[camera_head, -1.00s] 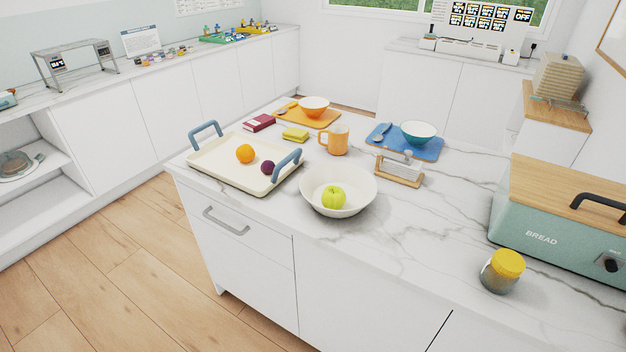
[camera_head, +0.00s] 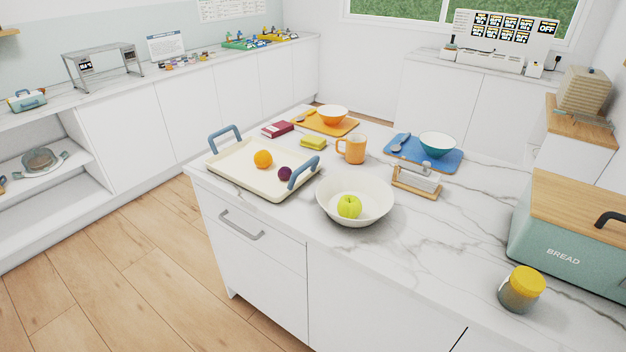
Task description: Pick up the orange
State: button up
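The orange (camera_head: 263,159) is a round, bright orange fruit. A dark purple fruit (camera_head: 285,173) lies in the same tray, to the right of the orange and a little nearer to me. The orange is fully visible, and nothing covers it. My gripper is not in view.
A white bowl (camera_head: 371,190) with a green apple (camera_head: 349,206) stands right of the tray. An orange mug (camera_head: 353,149), a yellow sponge-like block (camera_head: 313,142) and a dark red book (camera_head: 277,129) stand behind. A yellow-lidded jar (camera_head: 522,290) and bread box (camera_head: 562,254) are at right. Floor (camera_head: 130,262) is clear at left.

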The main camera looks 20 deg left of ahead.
aim_at(263, 158)
jog(key=i+j, duration=0.1)
jog(key=j, duration=0.3)
jog(key=j+u, duration=0.1)
jog(key=j, duration=0.35)
jog(key=i+j+u, duration=0.1)
jog(key=j, duration=0.3)
jog(key=i+j, duration=0.15)
jog(key=j, duration=0.25)
